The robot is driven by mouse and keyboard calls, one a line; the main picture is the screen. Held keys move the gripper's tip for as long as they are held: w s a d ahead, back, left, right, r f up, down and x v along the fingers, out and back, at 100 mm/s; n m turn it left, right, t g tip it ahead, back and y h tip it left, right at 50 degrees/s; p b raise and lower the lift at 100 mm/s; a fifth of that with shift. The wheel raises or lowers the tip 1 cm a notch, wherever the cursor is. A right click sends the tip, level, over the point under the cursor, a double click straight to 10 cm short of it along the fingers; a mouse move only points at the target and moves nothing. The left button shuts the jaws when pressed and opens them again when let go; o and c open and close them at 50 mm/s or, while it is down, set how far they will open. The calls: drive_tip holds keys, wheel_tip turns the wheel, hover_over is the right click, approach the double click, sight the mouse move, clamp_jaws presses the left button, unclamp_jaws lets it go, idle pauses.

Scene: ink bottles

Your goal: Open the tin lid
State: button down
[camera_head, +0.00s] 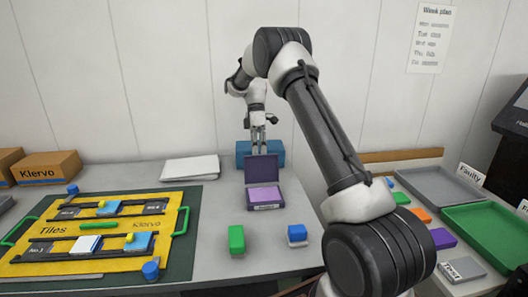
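The purple tin (265,197) sits on the table in the middle of the camera_head view, with a small label on its front edge. Its dark purple lid (262,168) stands raised at the back edge, and a lighter purple pad shows inside. My gripper (259,149) points down just behind the raised lid, in front of a blue box. Its fingers look close together, but they are too small to tell whether they are apart. I cannot tell whether the fingertips touch the lid.
The blue box (276,152) stands behind the tin. A green bottle (237,240) and a blue one (297,234) stand in front. A yellow tile board (60,262) lies left, below white sheets (190,168). Grey (440,186) and green (488,234) trays are right.

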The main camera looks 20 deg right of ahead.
drive_tip(key=shift+s+a+f+g, duration=0.15)
drive_tip(key=shift+f+g, duration=0.15)
drive_tip(key=shift+f, duration=0.6)
drive_tip(key=shift+w+f+g+y, duration=0.3)
drive_tip(key=shift+f+g, duration=0.05)
drive_tip(key=shift+g, duration=0.15)
drive_tip(key=c, duration=1.6)
unclamp_jaws()
drive_tip(key=shift+w+f, duration=0.15)
drive_tip(key=shift+o, duration=0.2)
drive_tip(key=shift+r, duration=0.2)
